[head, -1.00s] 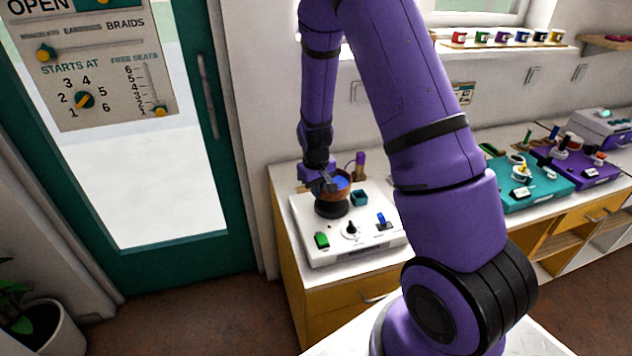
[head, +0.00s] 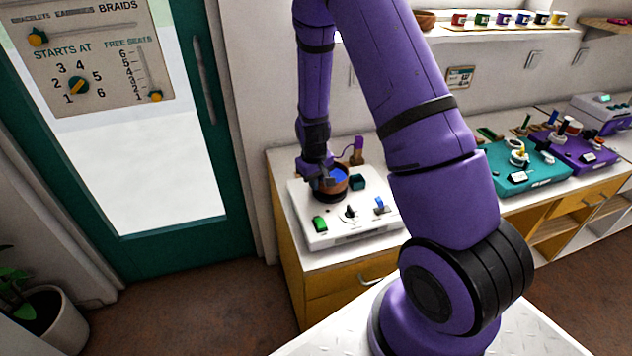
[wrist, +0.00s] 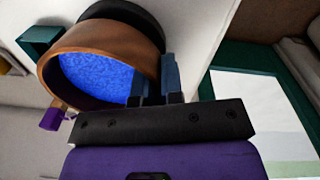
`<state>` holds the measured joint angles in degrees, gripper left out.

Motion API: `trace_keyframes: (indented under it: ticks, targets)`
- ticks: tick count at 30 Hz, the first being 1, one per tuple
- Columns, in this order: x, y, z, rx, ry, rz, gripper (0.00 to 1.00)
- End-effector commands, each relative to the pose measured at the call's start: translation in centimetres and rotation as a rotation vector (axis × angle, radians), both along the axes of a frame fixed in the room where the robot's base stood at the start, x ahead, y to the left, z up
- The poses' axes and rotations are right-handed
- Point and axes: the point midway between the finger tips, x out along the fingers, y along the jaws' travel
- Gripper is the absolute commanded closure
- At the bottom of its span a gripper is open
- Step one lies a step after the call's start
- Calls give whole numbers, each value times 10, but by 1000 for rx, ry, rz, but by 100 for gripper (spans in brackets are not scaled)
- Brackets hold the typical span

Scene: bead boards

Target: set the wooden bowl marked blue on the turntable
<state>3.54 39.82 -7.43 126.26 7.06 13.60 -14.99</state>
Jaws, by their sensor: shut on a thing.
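The wooden bowl (head: 341,190) is brown with a bright blue filling; it also shows in the wrist view (wrist: 55,62). The bowl is over the black turntable disc (wrist: 128,12) on the white board (head: 300,197). The bowl hides most of the disc in the head view. I cannot tell whether they touch.
Beside the bowl is a small teal box (head: 358,182). A purple post (head: 358,146) stands behind it. The board's front has a green switch (head: 320,224), a black knob (head: 350,212) and a blue lever (head: 380,203). A teal board (head: 528,172) is farther right.

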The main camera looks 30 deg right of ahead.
Motion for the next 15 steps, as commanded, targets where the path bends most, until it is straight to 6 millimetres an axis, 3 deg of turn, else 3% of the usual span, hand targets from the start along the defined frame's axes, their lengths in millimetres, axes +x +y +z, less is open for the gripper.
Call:
trace_keyframes:
  ticks: [15]
  targets:
    - [0, 0, -11, 0, 0, -1, 100]
